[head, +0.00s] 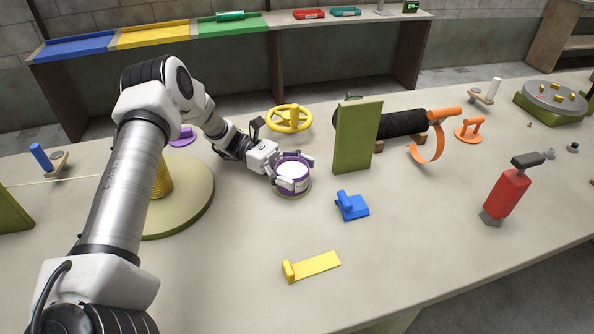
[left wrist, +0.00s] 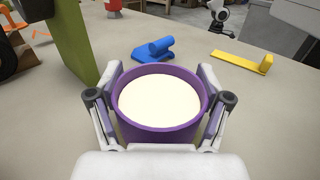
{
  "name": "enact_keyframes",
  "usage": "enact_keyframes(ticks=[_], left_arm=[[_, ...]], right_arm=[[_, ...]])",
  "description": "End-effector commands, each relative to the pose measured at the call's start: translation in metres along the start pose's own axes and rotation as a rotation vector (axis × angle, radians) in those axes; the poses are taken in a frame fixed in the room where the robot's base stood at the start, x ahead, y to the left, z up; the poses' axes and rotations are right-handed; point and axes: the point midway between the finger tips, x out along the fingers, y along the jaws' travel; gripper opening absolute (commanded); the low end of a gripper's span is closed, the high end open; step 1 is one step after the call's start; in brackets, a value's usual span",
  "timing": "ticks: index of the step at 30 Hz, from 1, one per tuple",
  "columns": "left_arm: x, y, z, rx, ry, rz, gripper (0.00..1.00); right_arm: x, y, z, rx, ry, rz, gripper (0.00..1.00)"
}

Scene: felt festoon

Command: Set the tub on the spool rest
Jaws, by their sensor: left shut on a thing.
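The purple tub (head: 291,184) with a pale filling is at the middle of the bench in the head view. It looks upright. My left gripper (head: 292,169) is shut around it, one finger on each side. In the left wrist view the tub (left wrist: 160,136) sits between both fingers of the gripper (left wrist: 160,108). A thin pale rim shows under the tub in the head view; I cannot tell whether the tub rests on it. I cannot identify the spool rest with certainty. My right gripper is not seen.
A green upright panel (head: 357,137) stands right of the tub, before a black roll (head: 402,123). A blue piece (head: 352,207) and a yellow piece (head: 313,265) lie nearer the front. A yellow handwheel (head: 289,118) is behind. A large round disc (head: 190,207) is left.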

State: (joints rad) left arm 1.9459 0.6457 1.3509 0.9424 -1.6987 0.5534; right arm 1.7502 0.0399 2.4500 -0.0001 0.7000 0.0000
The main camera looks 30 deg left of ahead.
Motion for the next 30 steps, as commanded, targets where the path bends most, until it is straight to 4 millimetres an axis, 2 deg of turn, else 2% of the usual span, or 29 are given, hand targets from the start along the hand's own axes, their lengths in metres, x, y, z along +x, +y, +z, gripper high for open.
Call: enact_keyframes(ticks=[1,2,3,16,20,27,30], left_arm=[[0.000,0.000,-0.001,0.000,0.000,0.000,0.85],[0.000,0.000,-0.001,0.000,0.000,0.000,0.95],[0.000,0.000,0.000,0.000,0.000,0.000,1.00],[-0.002,0.000,0.006,0.000,0.000,0.001,1.00],[-0.029,0.000,0.000,0.003,0.002,0.005,1.00],[-0.092,0.001,-0.001,0.003,0.003,0.005,1.00],[-0.109,0.000,0.000,0.001,0.002,0.002,1.00]], right_arm=[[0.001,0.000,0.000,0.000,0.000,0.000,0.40],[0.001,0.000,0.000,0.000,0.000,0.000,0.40],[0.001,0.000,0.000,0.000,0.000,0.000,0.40],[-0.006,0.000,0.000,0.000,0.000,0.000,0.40],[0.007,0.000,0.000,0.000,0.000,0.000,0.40],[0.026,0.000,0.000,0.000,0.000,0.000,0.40],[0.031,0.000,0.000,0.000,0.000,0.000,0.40]])
